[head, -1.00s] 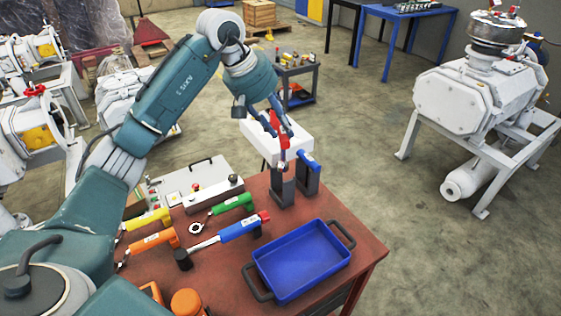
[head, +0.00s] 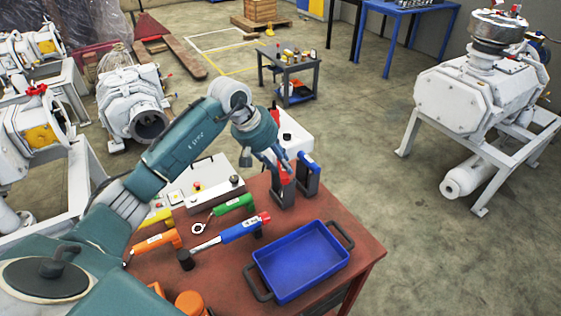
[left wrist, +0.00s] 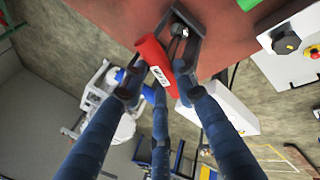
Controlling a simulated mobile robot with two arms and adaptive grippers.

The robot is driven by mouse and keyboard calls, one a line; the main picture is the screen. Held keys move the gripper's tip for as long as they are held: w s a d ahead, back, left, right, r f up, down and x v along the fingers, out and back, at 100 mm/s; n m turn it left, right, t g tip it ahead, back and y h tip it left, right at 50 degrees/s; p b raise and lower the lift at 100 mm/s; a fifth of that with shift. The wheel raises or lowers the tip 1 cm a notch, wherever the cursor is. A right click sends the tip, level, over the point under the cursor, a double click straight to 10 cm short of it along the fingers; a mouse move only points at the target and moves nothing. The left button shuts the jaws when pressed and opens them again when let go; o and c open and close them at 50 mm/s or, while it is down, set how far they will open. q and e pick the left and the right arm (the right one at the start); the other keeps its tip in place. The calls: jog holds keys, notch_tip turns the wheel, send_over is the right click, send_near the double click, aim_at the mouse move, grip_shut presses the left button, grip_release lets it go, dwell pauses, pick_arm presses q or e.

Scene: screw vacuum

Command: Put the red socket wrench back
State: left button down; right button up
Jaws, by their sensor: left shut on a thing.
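My left gripper (head: 284,166) is shut on the red socket wrench (head: 285,179), down at a black upright holder (head: 282,193) on the red-brown table. In the left wrist view the red handle (left wrist: 153,62) with a white label lies between the fingers (left wrist: 155,82), beside the open top of the black holder (left wrist: 184,28). The fingers cover part of the wrench, and I cannot tell how deep it sits in the holder. A blue-handled tool (head: 309,160) stands in a second black holder (head: 308,183) just to the right. My right gripper is not in view.
A blue tray (head: 301,262) stands at the table's front right. Blue (head: 240,228), green (head: 233,204) and orange (head: 157,242) wrenches lie left of it. A white box (head: 293,138) is behind the holders. A control panel (head: 205,196) is at the back left.

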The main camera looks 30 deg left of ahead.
pick_arm(q)
jog(key=shift+f+b, duration=0.35)
jog(key=shift+b, duration=0.1)
jog(key=c, duration=1.3)
grip_release()
jog(key=shift+c, duration=0.2)
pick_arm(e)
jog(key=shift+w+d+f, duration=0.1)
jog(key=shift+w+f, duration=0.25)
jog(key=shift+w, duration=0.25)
pick_arm(q)
jog(key=shift+r, duration=0.1)
jog(key=shift+r+p, duration=0.45)
jog(key=shift+p, duration=0.1)
jog(key=b+v, duration=0.3)
jog(key=v, duration=0.8)
jog(key=shift+s+r, duration=0.2)
jog(key=shift+r, duration=0.1)
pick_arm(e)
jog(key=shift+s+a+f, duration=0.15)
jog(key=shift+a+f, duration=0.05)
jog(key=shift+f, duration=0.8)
pick_arm(q)
jog(key=shift+a, duration=0.1)
